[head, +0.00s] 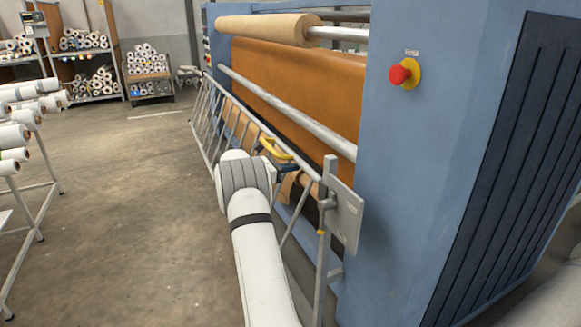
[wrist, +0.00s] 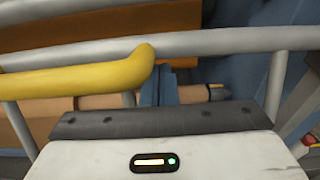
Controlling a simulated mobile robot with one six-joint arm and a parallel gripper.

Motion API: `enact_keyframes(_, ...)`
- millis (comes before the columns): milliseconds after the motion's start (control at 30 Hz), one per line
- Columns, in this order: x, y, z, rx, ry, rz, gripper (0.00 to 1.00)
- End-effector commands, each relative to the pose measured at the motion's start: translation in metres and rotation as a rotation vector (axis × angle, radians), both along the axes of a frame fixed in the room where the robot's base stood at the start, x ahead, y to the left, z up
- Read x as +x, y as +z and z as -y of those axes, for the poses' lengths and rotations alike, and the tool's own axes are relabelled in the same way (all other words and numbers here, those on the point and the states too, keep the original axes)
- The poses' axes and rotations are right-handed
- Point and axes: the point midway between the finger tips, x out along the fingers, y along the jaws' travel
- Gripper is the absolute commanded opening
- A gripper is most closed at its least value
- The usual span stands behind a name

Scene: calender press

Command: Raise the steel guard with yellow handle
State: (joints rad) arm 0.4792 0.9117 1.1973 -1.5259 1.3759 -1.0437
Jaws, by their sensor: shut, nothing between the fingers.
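The steel guard (head: 307,168) is a slanted frame of grey rails and bars along the front of the blue press. Its top rail (wrist: 225,42) crosses the wrist view. The yellow handle (head: 277,150) is fixed near the guard's right end. In the wrist view the handle (wrist: 90,77) runs from the left edge and bends into the rail near the middle. My gripper (wrist: 158,86) shows as blue fingers, shut and empty, close beside the handle's bent end. Whether they touch it I cannot tell. In the head view my white wrist hides part of the guard.
A red stop button (head: 400,74) sits on the press's blue side panel. A steel roller (head: 290,115) and an orange sheet (head: 300,80) lie behind the guard. A rack of white rolls (head: 20,135) stands at left. The concrete floor (head: 130,210) between is clear.

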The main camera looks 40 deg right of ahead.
Motion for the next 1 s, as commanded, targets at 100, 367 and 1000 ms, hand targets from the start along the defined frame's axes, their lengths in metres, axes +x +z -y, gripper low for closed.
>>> enact_keyframes(100,0.000,-0.032,0.004,0.006,0.001,-0.007,0.00)
enact_keyframes(367,0.020,-0.018,-0.053,0.007,0.003,-0.004,0.00)
enact_keyframes(1000,0.030,-0.007,-0.095,0.019,0.000,0.015,0.00)
